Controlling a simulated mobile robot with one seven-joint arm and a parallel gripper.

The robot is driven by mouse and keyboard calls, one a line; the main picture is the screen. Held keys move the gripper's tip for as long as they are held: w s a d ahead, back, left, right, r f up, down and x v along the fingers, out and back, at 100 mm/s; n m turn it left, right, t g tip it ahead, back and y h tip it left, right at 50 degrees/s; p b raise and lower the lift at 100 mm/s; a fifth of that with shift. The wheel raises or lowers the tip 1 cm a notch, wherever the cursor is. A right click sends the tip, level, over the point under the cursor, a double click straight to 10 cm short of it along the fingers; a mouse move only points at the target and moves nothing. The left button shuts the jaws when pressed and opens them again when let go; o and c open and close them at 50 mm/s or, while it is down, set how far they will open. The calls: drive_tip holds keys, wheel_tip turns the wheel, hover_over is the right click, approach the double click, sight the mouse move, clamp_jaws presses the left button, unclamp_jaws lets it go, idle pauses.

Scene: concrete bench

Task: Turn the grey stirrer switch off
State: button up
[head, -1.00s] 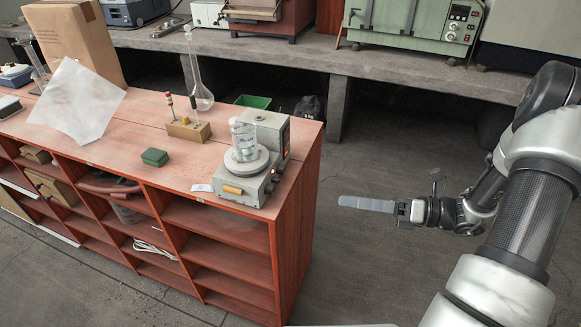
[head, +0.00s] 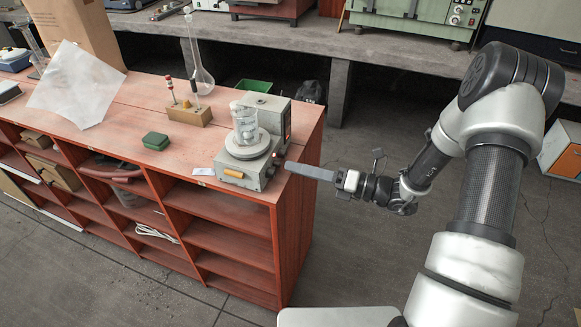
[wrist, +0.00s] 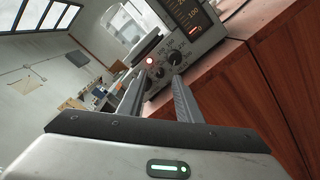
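The grey stirrer (head: 233,174) stands on the right end of the red-brown cabinet, with a glass beaker (head: 244,122) on its round plate. In the wrist view its side panel (wrist: 187,50) shows dark knobs (wrist: 175,58), a glowing reddish lamp (wrist: 149,60) and a lit display (wrist: 190,14). I cannot tell for certain which control is the switch. My gripper (head: 290,167) points left at the stirrer's right side, close to it. In the wrist view my gripper (wrist: 157,82) is open and empty, its two fingers apart, with tips near the lower knobs. Contact cannot be told.
The cabinet (head: 130,90) also bears a small green box (head: 155,141), a wooden block with sticks (head: 190,114), a glass flask (head: 202,80) and a translucent sheet (head: 75,85). Open floor (head: 390,130) lies right of the cabinet. A concrete bench (head: 300,45) runs behind.

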sight(277, 164)
drive_tip(key=shift+x, duration=1.35)
clamp_jaws()
drive_tip(key=shift+n, duration=0.4)
drive_tip(key=shift+n+b, duration=0.65)
drive_tip(key=shift+n, duration=2.85)
